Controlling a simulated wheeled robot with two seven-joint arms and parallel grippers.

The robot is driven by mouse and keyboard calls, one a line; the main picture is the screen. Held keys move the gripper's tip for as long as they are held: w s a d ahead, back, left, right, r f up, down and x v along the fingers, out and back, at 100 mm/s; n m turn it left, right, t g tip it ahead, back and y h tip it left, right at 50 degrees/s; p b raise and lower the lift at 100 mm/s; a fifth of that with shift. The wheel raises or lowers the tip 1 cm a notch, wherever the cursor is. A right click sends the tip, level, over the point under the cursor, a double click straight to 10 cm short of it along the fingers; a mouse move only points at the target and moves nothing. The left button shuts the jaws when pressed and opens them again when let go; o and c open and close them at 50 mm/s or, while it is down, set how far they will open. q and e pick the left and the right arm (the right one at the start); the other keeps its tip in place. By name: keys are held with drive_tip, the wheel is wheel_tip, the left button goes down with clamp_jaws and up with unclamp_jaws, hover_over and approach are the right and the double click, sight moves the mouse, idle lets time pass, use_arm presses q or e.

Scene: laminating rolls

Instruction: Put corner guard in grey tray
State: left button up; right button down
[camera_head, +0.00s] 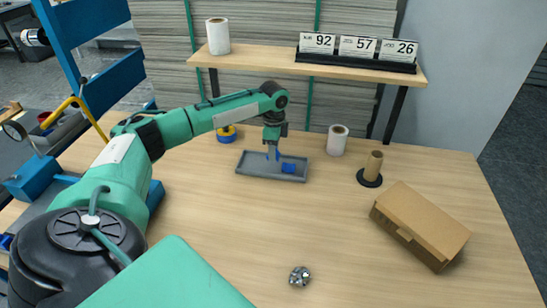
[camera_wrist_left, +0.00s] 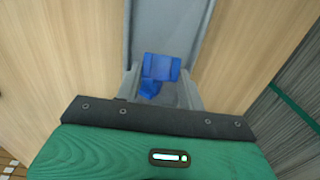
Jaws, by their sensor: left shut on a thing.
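The grey tray (camera_head: 249,169) lies on the table; its floor also shows in the left wrist view (camera_wrist_left: 170,28). My left gripper (camera_head: 273,156) points down over the tray and is shut on a blue corner guard, seen between the fingers in the left wrist view (camera_wrist_left: 162,67). Whether the held guard touches the tray floor is not clear. A second blue piece (camera_head: 288,168) lies in the tray to the right of the gripper; it shows partly below the held guard in the left wrist view (camera_wrist_left: 149,89). My right gripper is out of view.
A white roll (camera_head: 337,140), a brown core on a black base (camera_head: 373,168) and a cardboard box (camera_head: 420,224) stand to the right. A blue-yellow roll (camera_head: 227,134) is behind the tray. A metal part (camera_head: 299,276) lies in front. A shelf (camera_head: 305,66) spans the back.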

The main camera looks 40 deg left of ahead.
use_arm(q)
wheel_tip(320, 180, down, 4)
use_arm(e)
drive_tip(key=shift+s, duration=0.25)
use_arm(q)
drive_tip(key=o, duration=0.9)
drive_tip(key=shift+o, duration=0.2)
drive_tip(key=shift+r, duration=0.35)
wheel_tip(320, 180, up, 12)
drive_tip(key=shift+f+b, duration=0.25)
drive_tip(key=shift+b, duration=0.15)
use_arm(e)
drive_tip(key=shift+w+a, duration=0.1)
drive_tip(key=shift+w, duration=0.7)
